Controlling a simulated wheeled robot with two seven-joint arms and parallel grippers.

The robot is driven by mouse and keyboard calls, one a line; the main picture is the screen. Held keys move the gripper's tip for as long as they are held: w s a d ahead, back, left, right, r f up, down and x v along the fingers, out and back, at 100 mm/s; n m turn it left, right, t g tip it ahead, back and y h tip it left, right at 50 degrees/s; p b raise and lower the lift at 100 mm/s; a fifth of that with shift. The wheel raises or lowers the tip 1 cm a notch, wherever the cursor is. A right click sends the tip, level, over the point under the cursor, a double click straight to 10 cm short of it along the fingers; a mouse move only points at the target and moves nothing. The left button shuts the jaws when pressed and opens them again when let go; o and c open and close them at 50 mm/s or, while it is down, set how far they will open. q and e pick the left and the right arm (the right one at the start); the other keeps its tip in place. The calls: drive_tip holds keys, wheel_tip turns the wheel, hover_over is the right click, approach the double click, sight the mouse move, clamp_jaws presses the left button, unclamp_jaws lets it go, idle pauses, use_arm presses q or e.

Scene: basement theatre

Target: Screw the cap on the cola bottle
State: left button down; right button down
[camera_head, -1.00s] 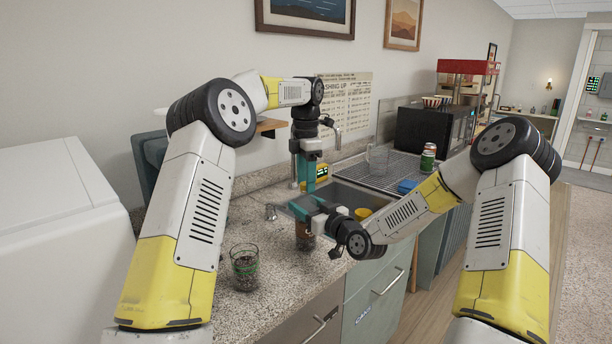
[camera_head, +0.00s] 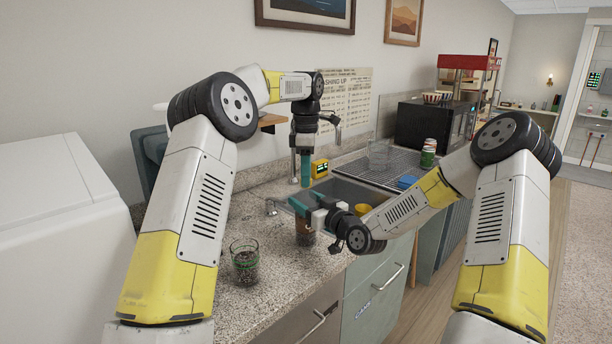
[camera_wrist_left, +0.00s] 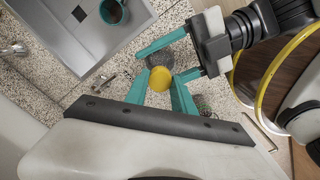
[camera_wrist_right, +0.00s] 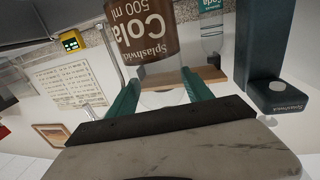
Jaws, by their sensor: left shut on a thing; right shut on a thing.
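The cola bottle (camera_head: 305,236) stands at the counter's front edge, with its brown label (camera_wrist_right: 145,30) filling the top of the right wrist view. My right gripper (camera_head: 305,207) is shut around the bottle from the side. My left gripper (camera_head: 305,182) points straight down above it. In the left wrist view the yellow cap (camera_wrist_left: 160,78) sits between the left fingertips (camera_wrist_left: 158,82), which are shut on it. The cap is over the bottle (camera_wrist_left: 187,60); I cannot tell whether it touches the neck, which is hidden in the head view.
A glass with dark contents (camera_head: 245,264) stands left of the bottle on the counter (camera_head: 225,310).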

use_arm(q)
drive_tip(key=m, duration=0.6)
drive_tip(key=shift+m, duration=0.4)
drive_tip(key=m, duration=0.8)
drive_tip(key=shift+m, duration=0.4)
drive_tip(key=m, duration=0.4)
drive_tip(key=shift+f+m, duration=0.1)
drive_tip(key=shift+m, duration=0.2)
drive_tip(key=m, duration=0.6)
drive_tip(key=shift+m, duration=0.3)
drive_tip(key=m, duration=1.5)
drive_tip(key=c, duration=1.1)
unclamp_jaws()
